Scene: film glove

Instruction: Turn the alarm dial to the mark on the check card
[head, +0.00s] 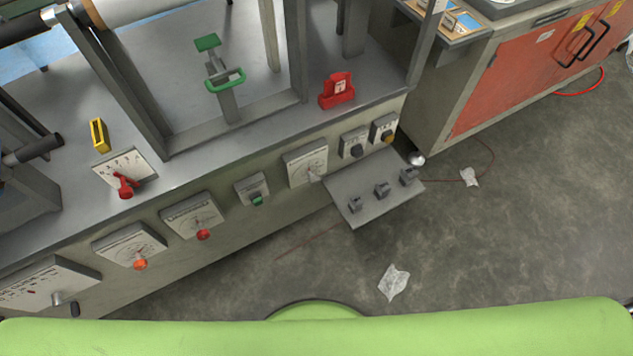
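Several dials and gauges line the front of a grey machine in the head view; I cannot read which is the alarm dial. One gauge (128,244) has an orange knob (140,264), another (188,213) a red knob (203,235), and a third (305,160) a pale knob (314,177). A panel (60,280) at lower left has a metal lever. A scale plate (128,163) with a red lever (125,186) stands on the machine top. Neither gripper is in view.
A shelf (365,205) with several small grey switches juts from the machine front. A yellow block (99,135) and a green-handled part (226,80) stand on top. A red-doored cabinet (530,70) is at right.

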